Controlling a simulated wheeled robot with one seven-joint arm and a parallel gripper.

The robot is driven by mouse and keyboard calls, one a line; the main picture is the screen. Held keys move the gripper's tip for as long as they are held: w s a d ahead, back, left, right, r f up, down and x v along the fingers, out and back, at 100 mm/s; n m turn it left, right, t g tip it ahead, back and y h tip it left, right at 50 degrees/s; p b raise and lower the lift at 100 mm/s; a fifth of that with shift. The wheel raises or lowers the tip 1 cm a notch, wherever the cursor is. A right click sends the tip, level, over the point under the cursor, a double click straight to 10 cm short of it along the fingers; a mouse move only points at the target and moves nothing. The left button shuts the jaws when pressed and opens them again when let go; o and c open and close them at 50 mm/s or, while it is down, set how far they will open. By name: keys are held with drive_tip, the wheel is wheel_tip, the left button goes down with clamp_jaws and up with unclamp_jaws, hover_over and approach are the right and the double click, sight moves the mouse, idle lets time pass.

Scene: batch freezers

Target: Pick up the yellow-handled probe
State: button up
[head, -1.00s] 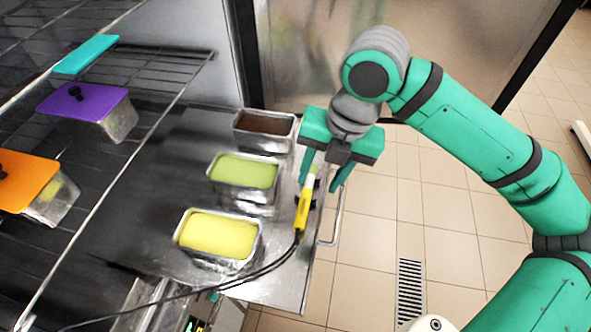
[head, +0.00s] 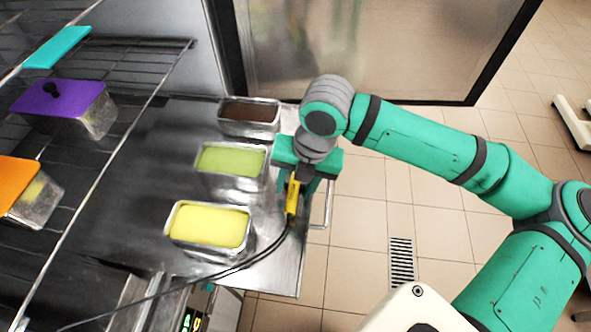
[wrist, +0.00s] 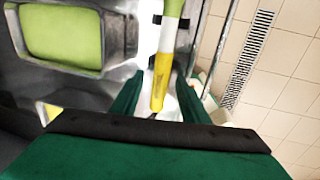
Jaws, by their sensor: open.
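The yellow-handled probe (head: 292,197) stands at the right edge of the steel counter, with a dark cable running off its lower end to the left. In the wrist view the probe (wrist: 162,76) shows a yellow part, a white band and a green end, with black clips beside it. My gripper (head: 297,188) is open over the probe. In the wrist view its green fingers (wrist: 160,98) stand on either side of the yellow part, with visible gaps. Whether either finger touches it lower down, I cannot tell.
Steel tubs of yellow (head: 209,224), green (head: 231,160) and brown (head: 249,112) content stand close to the left of my gripper. A wire rack (head: 130,75) with lidded tubs is further left. A rail (head: 329,203) runs along the counter's right side; tiled floor lies beyond.

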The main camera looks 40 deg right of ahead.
drive_tip(key=shift+s, duration=0.15)
clamp_jaws()
drive_tip(key=shift+r, duration=0.15)
